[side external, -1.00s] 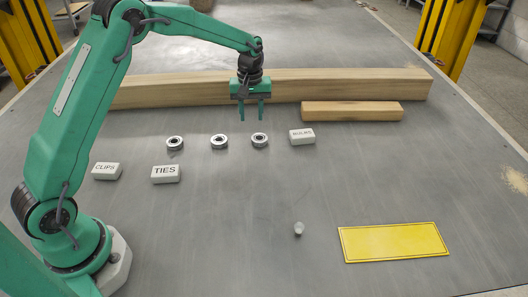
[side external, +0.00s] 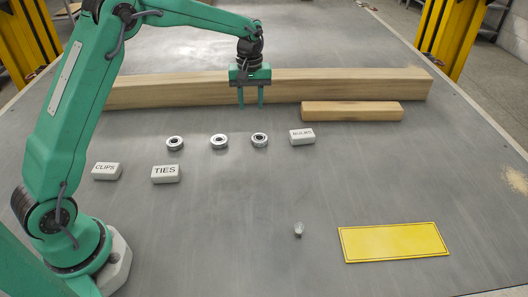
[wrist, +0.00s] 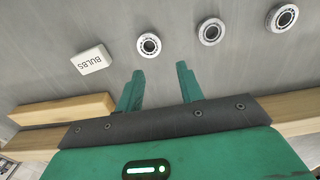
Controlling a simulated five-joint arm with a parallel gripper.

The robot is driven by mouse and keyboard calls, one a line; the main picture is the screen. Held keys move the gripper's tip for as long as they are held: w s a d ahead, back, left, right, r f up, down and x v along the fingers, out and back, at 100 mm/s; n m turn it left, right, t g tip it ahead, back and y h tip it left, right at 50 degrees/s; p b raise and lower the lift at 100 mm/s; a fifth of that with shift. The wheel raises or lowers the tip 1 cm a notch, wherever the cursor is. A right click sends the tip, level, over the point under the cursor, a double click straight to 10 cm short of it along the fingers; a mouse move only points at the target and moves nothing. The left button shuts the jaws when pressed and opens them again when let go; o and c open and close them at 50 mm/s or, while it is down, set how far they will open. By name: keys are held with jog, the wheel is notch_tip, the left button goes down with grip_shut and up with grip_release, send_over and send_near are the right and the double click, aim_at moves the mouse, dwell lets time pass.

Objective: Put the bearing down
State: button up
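Three metal ring bearings lie flat on the grey table in a row: a left one (side external: 175,143), a middle one (side external: 219,142) and a right one (side external: 260,140). All three also show in the wrist view, where the one closest to the BULBS box is the bearing (wrist: 149,44) above the fingers. My gripper (side external: 251,104) is raised above the table, in front of the long beam and behind the bearings. Its fingers (wrist: 160,85) are apart with nothing between them in the wrist view.
White boxes marked CLIPS (side external: 106,171), TIES (side external: 165,174) and BULBS (side external: 302,137) stand around the row. A long timber beam (side external: 350,82) and a shorter block (side external: 352,111) lie behind. A yellow plate (side external: 394,242) and a small pale object (side external: 298,229) lie in front.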

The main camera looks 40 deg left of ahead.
jog(key=s+d+r+m+t, duration=0.2)
jog(key=s+r+m+t, duration=0.15)
jog(key=s+r, duration=1)
jog(key=s+d+f+m+t, duration=0.1)
jog(key=s+m, duration=0.4)
jog(key=s, duration=1.3)
jog(key=shift+s+d+f+t, duration=0.2)
jog(key=shift+s+t, duration=0.2)
jog(key=shift+t, duration=0.15)
